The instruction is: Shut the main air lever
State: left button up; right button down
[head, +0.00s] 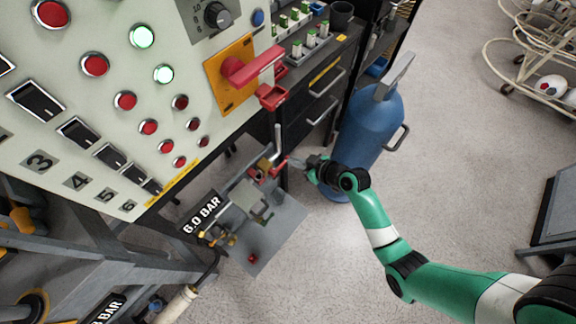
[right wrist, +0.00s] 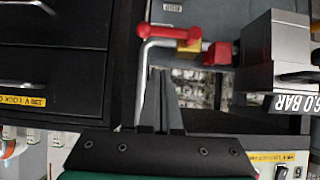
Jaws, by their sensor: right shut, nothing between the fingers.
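The main air lever appears to be the red handle (head: 265,170) on a brass valve, in the assembly by the 6.0 BAR plate in the head view. In the right wrist view the red handle (right wrist: 182,33) lies across the top, with a rounded end, beside the brass valve body (right wrist: 187,46). My right gripper (head: 292,162) is shut and empty, just right of the valve. Its closed fingers (right wrist: 158,75) point toward the handle from below in the wrist view, with a gap in between. A bent grey pipe (right wrist: 150,55) runs beside the fingers. My left gripper is not in view.
A control panel (head: 120,75) with red and green buttons and a large red switch handle (head: 253,65) stands above left. A blue gas cylinder (head: 368,125) is close behind my right gripper. Black drawers (head: 310,95) stand behind. Open floor (head: 460,150) lies to the right.

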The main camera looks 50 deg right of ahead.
aim_at(281, 166)
pick_arm(q)
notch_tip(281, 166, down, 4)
jog(key=b, duration=0.2)
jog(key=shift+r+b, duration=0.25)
jog(key=shift+b, duration=0.1)
pick_arm(e)
notch_tip(281, 166, down, 5)
jog(key=w, duration=0.3)
jog(key=shift+f, duration=0.15)
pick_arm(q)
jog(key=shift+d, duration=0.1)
pick_arm(e)
jog(key=shift+s+a, duration=0.1)
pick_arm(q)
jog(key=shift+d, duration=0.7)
pick_arm(e)
jog(key=shift+f+y, duration=0.2)
jog(key=shift+y, duration=0.1)
